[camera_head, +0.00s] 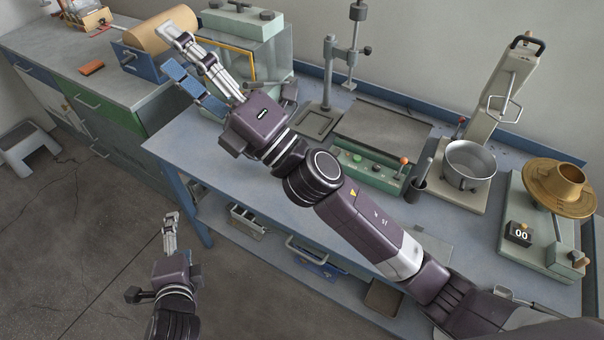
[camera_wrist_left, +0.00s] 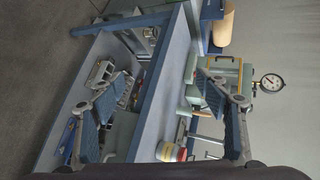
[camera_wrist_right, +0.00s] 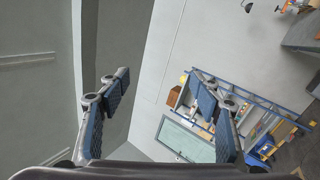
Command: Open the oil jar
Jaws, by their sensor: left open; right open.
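A small round container (camera_wrist_left: 168,152) with red, white and yellow bands shows low in the left wrist view, by the bench top. It may be the oil jar, but I cannot tell for sure. I cannot make out a jar in the head view, where my right arm covers part of the bench. My left gripper (camera_head: 170,232) is open and empty, off the bench's front-left side above the floor; its spread fingers also show in the left wrist view (camera_wrist_left: 162,88). My right gripper (camera_head: 180,58) is open and empty, raised over the bench's far-left end, and its view faces the room (camera_wrist_right: 158,80).
The blue-edged bench (camera_head: 190,150) holds a green control box (camera_head: 365,168), a metal pot (camera_head: 468,165) and a brass-coloured funnel piece (camera_head: 560,187). A clear-sided cabinet (camera_head: 262,60) stands at the back left. A grey counter (camera_head: 75,60) adjoins at left. A step stool (camera_head: 28,143) is on the floor.

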